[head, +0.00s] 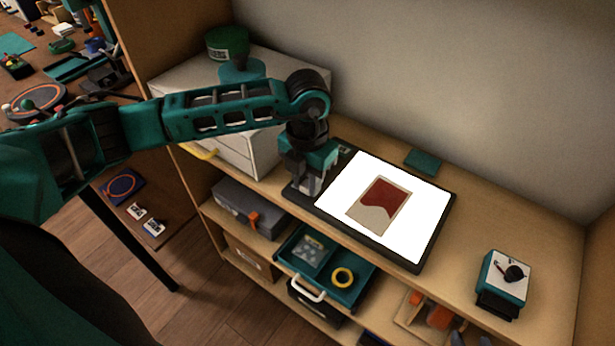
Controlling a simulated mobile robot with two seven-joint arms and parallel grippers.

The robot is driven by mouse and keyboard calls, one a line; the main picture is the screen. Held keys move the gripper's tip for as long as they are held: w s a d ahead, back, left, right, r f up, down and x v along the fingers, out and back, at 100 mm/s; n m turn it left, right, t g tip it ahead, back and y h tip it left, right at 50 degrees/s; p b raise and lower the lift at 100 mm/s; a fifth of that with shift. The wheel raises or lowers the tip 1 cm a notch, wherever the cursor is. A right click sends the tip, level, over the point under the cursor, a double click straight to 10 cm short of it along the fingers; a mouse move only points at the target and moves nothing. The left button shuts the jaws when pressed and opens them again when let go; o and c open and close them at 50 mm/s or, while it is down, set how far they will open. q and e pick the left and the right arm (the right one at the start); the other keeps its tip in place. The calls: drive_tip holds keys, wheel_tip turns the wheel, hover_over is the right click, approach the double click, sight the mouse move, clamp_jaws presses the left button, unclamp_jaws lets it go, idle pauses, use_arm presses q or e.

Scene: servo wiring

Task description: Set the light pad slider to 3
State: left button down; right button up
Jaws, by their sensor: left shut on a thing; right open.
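The light pad (412,248) lies on the wooden shelf top, a dark-framed panel with a bright white lit surface. A red and cream card (380,205) lies on the lit surface. My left gripper (305,192) points down at the pad's left edge, on the dark strip beside the lit area. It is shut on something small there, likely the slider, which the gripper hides. The slider's scale and setting cannot be read. My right gripper is not in view.
A white drawer cabinet (238,155) with a green round container (228,42) stands behind my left arm. A small teal box with a dial (503,279) stands at the right. A teal block (422,161) lies behind the pad. Lower shelves hold a teal tray (345,297) with yellow tape.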

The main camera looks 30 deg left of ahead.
use_arm(q)
drive_tip(key=w+b, duration=0.1)
drive_tip(key=w, duration=0.1)
drive_tip(key=w+b, duration=0.2)
drive_tip(key=w, duration=0.1)
drive_tip(key=w+d+b, duration=0.1)
drive_tip(key=w, duration=0.1)
drive_tip(key=shift+w+f, duration=0.15)
drive_tip(key=shift+f, duration=0.05)
drive_tip(key=shift+w+r+b, duration=0.15)
drive_tip(key=shift+w+b, duration=0.2)
drive_tip(key=shift+w, duration=0.15)
drive_tip(key=shift+r, duration=0.15)
drive_tip(key=c, duration=1.3)
unclamp_jaws()
drive_tip(key=shift+c, duration=0.2)
drive_tip(key=shift+o, duration=1.4)
drive_tip(key=shift+w+d, duration=0.1)
drive_tip(key=shift+w, duration=0.05)
drive_tip(key=shift+o, duration=0.9)
